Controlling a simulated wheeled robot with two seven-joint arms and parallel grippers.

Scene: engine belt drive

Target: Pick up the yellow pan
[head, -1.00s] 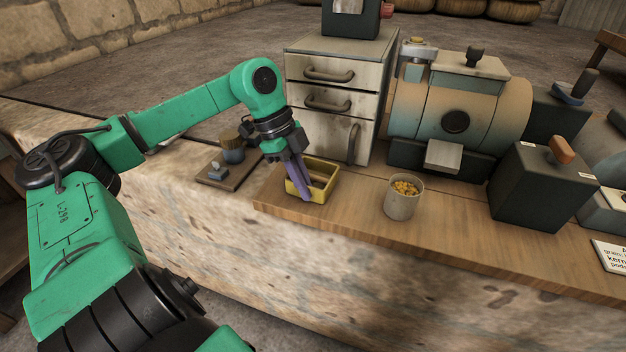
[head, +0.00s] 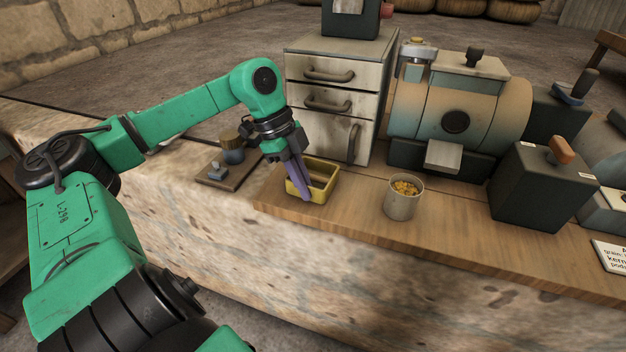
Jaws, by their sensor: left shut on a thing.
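The yellow pan (head: 322,166) is a small open rectangular tray on the left end of the wooden board, in front of the drawer cabinet. My left gripper (head: 306,194) reaches down at the pan's front left side, its purple fingers shut on the pan's wall. The fingers cover part of that wall. The pan looks level; I cannot tell whether it is clear of the board. My right gripper is not in view.
A grey cup with yellow bits (head: 403,198) stands right of the pan. The drawer cabinet (head: 335,95) is close behind it. A drum machine (head: 458,115) and a dark box (head: 540,190) stand further right. A small board with a jar (head: 232,150) lies left.

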